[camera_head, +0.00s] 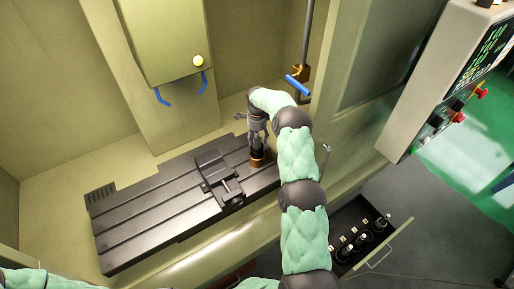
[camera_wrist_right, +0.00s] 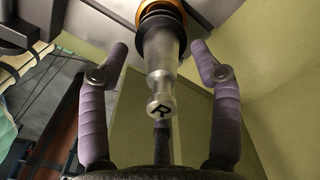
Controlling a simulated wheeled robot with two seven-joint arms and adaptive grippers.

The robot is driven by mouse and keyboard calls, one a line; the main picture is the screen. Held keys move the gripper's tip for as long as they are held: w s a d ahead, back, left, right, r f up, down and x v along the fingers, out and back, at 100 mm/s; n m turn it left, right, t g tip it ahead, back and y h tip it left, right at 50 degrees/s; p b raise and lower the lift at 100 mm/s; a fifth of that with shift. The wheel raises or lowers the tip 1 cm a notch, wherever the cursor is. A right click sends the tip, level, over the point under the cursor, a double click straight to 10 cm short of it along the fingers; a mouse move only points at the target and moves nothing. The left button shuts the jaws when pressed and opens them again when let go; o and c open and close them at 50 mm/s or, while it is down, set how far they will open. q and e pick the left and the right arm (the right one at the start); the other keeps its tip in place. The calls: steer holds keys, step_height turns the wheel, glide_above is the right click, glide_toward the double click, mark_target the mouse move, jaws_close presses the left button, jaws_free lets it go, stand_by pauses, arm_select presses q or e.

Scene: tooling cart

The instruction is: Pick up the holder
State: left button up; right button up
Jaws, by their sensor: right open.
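The holder (camera_head: 257,158) stands on the dark machine table (camera_head: 150,215), near its right end, with an orange-brown band low down. In the right wrist view the holder (camera_wrist_right: 161,60) has an orange ring, a black collar and a silver shank whose end bears a letter R. My right gripper (camera_head: 257,138) is above the holder in the head view. In the right wrist view its purple fingers (camera_wrist_right: 160,100) are spread open, with the shank's end between them and gaps on both sides. My left gripper is out of view; only a bit of green sleeve shows at bottom left.
A dark vise (camera_head: 218,178) sits on the table left of the holder. The spindle housing (camera_head: 165,40) with blue nozzles hangs above. An open drawer (camera_head: 345,215) with several tools is at lower right, below the control panel (camera_head: 440,80). The table's left part is clear.

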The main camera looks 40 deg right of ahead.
steer(key=shift+w+f, duration=0.15)
steer(key=shift+f, duration=0.8)
jaws_close()
steer(key=shift+d+r, duration=0.1)
steer(key=shift+r, duration=0.05)
